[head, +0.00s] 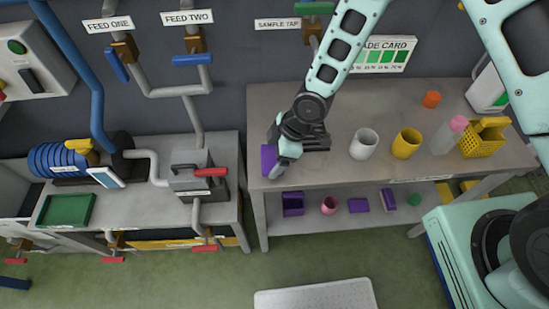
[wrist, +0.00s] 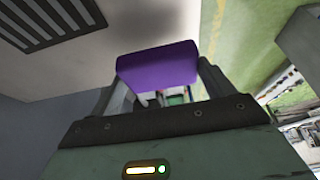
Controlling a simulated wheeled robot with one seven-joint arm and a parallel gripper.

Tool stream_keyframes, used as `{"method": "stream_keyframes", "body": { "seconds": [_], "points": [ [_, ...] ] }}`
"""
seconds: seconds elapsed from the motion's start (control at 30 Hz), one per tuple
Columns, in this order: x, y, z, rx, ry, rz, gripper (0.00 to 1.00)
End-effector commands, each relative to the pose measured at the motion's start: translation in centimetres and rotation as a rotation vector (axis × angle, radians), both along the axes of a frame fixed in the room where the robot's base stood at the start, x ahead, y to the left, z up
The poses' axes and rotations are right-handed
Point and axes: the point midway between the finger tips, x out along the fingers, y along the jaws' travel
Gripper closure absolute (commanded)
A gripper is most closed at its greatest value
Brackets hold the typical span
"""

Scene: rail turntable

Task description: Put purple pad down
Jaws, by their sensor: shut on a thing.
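My gripper (head: 276,168) is shut on a purple pad (head: 267,159) at the left end of the grey table (head: 335,170). In the wrist view the pad (wrist: 158,66) sits between both fingers, with its broad purple face showing. The arm covers part of the pad in the head view. I cannot tell whether the pad touches the tabletop. A dark slotted grate (wrist: 45,20) shows on the pale surface beside the pad in the wrist view.
A white cup (head: 363,144), a yellow cup (head: 407,143), a pink-capped bottle (head: 447,135) and a yellow basket (head: 483,143) stand along the table's right. The lower shelf holds a purple holder (head: 293,204) and a pink cup (head: 329,204). A piped bench (head: 140,208) stands left, across a narrow gap.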

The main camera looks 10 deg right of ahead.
Motion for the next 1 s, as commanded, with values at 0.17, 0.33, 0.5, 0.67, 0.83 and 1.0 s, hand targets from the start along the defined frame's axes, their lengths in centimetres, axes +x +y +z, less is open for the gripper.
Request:
{"method": "stream_keyframes", "body": {
  "seconds": [0.17,0.33,0.5,0.67,0.83,1.0],
  "points": [
    [-0.1,0.0,-2.2,-0.003,0.004,0.001,0.37],
    [0.0,0.0,-2.9,-0.001,0.0,0.001,0.37],
    [0.0,0.0,-3.0,-0.001,0.0,0.0,0.37],
    [0.0,0.0,-3.1,-0.001,0.0,0.0,0.0],
    [0.0,0.0,-3.1,-0.001,0.001,0.0,0.0],
    [0.0,-0.1,-3.2,-0.001,0.0,0.0,0.0]
  ]
}}
